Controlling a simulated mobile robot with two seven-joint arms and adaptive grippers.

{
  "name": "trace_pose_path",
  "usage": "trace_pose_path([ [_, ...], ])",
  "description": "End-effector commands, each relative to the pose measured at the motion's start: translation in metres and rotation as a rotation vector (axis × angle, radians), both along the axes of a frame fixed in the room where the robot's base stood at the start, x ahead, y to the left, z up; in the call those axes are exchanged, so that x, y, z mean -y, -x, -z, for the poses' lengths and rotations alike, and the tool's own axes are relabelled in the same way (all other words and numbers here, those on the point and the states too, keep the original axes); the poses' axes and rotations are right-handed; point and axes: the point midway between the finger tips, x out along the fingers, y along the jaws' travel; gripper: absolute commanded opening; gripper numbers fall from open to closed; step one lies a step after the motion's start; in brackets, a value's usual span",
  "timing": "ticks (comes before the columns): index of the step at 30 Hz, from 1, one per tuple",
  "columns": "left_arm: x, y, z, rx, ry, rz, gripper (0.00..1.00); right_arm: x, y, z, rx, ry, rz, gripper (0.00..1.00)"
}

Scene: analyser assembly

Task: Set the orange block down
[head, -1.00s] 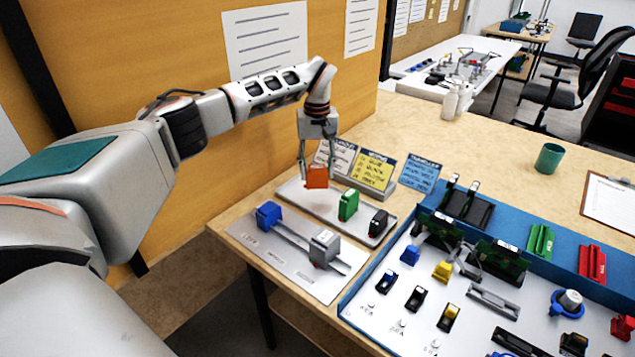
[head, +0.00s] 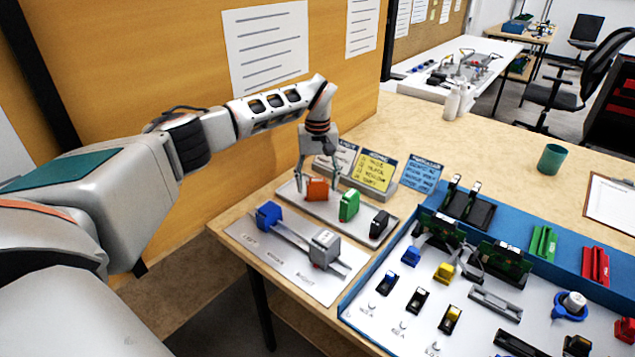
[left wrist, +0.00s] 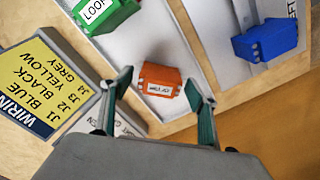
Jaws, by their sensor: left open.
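The orange block (head: 317,189) sits on the light tray (head: 297,196) at its left end, left of the green block (head: 349,205). My left gripper (head: 318,178) is just above and around the orange block. In the left wrist view the open fingers (left wrist: 160,100) stand on either side of the orange block (left wrist: 161,79), with gaps between them and it. The block shows a small white label there. My right gripper is not in view.
A black block (head: 379,223) stands at the tray's right end. A plate with a blue block (head: 268,214) and a grey block (head: 325,248) lies in front. Instruction cards (head: 372,171) stand behind the tray. A blue-edged board with several parts fills the right.

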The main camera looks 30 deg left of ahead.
Motion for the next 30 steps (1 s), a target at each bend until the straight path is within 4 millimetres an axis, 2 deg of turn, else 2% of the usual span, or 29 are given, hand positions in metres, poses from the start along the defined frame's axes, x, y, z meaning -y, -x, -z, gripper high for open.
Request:
trace_pose_path([
  [4,0.0,0.0,-0.002,0.001,0.0,0.0,0.59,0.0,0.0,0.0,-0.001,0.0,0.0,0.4],
  [7,0.0,-0.001,-0.011,0.004,0.0,0.0,0.59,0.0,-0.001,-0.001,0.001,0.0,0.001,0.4],
  [21,0.0,-0.001,-0.101,0.005,0.0,-0.001,0.59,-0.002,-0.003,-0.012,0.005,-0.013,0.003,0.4],
  [25,0.0,-0.001,-0.116,0.004,0.0,0.0,0.59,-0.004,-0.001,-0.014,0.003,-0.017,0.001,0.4],
  [30,0.0,0.0,-0.123,0.001,0.0,0.0,0.59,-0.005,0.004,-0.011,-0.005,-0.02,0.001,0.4],
])
